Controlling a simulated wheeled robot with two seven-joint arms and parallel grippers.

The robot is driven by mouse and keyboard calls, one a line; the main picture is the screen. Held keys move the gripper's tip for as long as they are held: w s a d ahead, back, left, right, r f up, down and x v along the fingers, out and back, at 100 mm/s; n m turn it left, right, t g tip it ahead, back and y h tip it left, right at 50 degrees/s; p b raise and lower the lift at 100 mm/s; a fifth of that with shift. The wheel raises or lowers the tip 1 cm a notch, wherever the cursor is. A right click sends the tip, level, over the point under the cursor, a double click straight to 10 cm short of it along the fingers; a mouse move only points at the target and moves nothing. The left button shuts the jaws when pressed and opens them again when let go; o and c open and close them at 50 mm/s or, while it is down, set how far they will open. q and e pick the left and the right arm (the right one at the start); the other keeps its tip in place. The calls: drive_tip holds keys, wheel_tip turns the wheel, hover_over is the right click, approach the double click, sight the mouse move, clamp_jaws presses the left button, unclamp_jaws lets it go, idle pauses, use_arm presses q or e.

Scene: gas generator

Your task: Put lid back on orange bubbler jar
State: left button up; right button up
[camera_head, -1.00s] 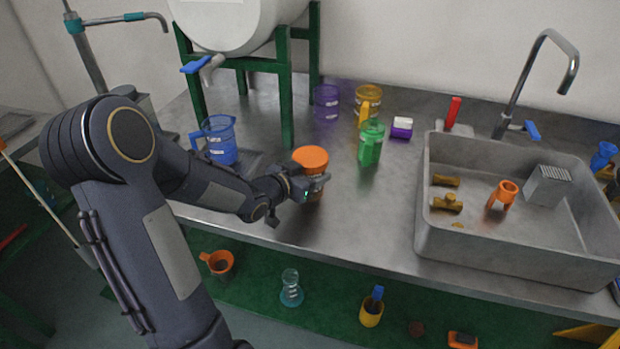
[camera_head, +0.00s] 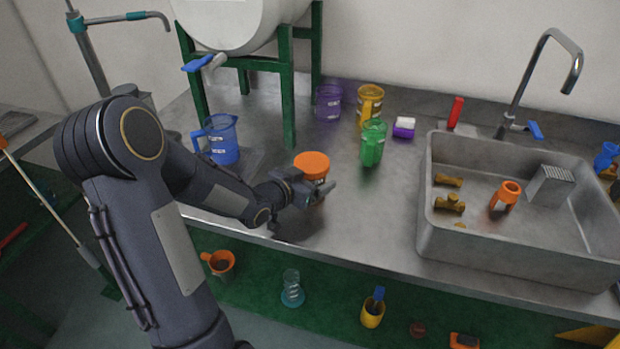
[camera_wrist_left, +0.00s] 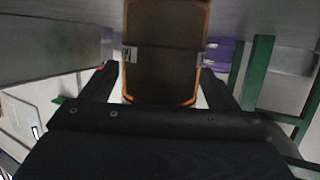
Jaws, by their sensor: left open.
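The orange bubbler jar (camera_head: 318,183) stands upright near the front edge of the steel counter. The orange round lid (camera_head: 311,164) sits on top of it, level as far as I can see; whether it is fully seated I cannot tell. My left gripper (camera_head: 318,196) is open at the jar's front, at about the height of its upper body. In the left wrist view the amber jar body (camera_wrist_left: 165,50) shows between the two spread fingers (camera_wrist_left: 163,88), with an orange edge along its end. Gaps show beside the fingers. My right gripper is not in view.
A blue jug (camera_head: 223,140) stands left of the jar, a green bottle (camera_head: 372,145) to its right. A purple jar (camera_head: 328,102) and a yellow one (camera_head: 369,104) stand behind. The sink (camera_head: 520,255) fills the right. The counter right of the jar is clear.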

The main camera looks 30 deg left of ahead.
use_arm(q)
drive_tip(key=shift+r, duration=0.25)
drive_tip(key=p+v, duration=0.1)
drive_tip(key=v, duration=1.1)
drive_tip(key=shift+p, duration=0.35)
drive_tip(key=s+d+r+n+g, duration=0.1)
drive_tip(key=s+d+g, duration=0.3)
drive_tip(key=s, duration=0.5)
drive_tip(key=s+d+r+n+g+h, duration=0.1)
drive_tip(key=s+d+g, duration=0.3)
drive_tip(key=s+d, duration=0.4)
drive_tip(key=shift+s+d+r+n+g+h, duration=0.3)
drive_tip(key=shift+s+d+r+n+g, duration=0.15)
drive_tip(key=shift+d+n, duration=0.25)
